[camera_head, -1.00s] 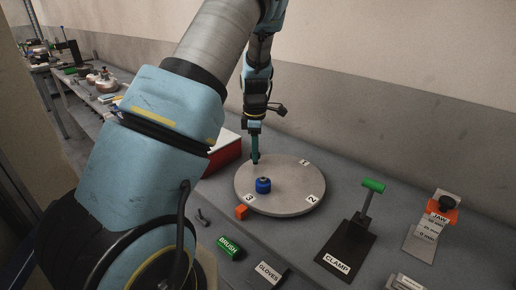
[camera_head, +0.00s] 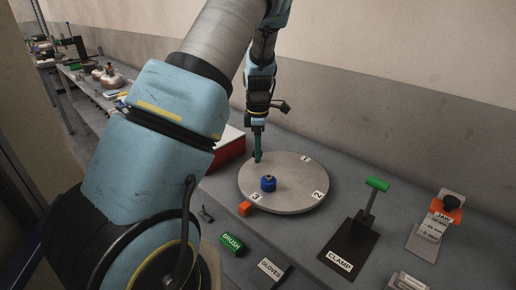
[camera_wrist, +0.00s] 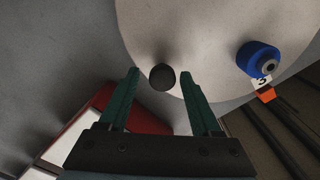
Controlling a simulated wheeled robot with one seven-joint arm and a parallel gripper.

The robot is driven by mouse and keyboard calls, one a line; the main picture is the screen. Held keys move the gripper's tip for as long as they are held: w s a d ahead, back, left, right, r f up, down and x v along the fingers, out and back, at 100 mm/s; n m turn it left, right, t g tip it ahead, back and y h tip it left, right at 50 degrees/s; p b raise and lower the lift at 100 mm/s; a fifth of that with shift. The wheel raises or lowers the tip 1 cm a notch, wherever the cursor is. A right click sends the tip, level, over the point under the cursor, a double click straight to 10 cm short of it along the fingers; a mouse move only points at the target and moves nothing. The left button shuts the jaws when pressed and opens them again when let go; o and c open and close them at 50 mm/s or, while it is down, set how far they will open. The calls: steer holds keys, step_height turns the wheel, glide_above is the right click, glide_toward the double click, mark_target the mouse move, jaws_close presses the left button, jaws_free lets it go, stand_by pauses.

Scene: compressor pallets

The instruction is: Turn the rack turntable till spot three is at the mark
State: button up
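The round grey turntable (camera_head: 293,188) has tags 1 (camera_head: 305,159), 2 (camera_head: 317,195) and 3 (camera_head: 255,196) near its rim. Tag 3 is at the near left, close beside an orange block (camera_head: 245,208) just off the rim, seemingly the mark. In the wrist view tag 3 (camera_wrist: 262,81) and the orange block (camera_wrist: 267,96) look roughly in line. A blue part (camera_head: 268,184) stands on the turntable by tag 3. My gripper (camera_head: 257,157) is at the far-left rim. Its fingers (camera_wrist: 165,82) are apart, on either side of a dark round knob (camera_wrist: 162,77), with visible gaps.
A red box (camera_head: 229,152) stands left of the turntable, behind my arm. A green-handled clamp (camera_head: 352,240) and a jaw fixture (camera_head: 436,228) stand to the right. A green brush block (camera_head: 231,244) and a gloves tag (camera_head: 270,268) lie in front.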

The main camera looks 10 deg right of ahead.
steer(key=shift+o, duration=0.2)
steer(key=shift+r, duration=0.15)
step_height(320, 180, up, 10)
steer(key=b, duration=0.2)
steer(key=shift+r, duration=0.25)
steer(key=s+a+f+m+t, duration=0.1)
steer(key=s+a+f+m, duration=0.1)
steer(key=s+a+m, duration=1.4)
steer(key=shift+s+a+m+t, duration=0.15)
steer(key=shift+s+m+t, duration=0.15)
steer(key=shift+s+m, duration=0.6)
stand_by(0.6)
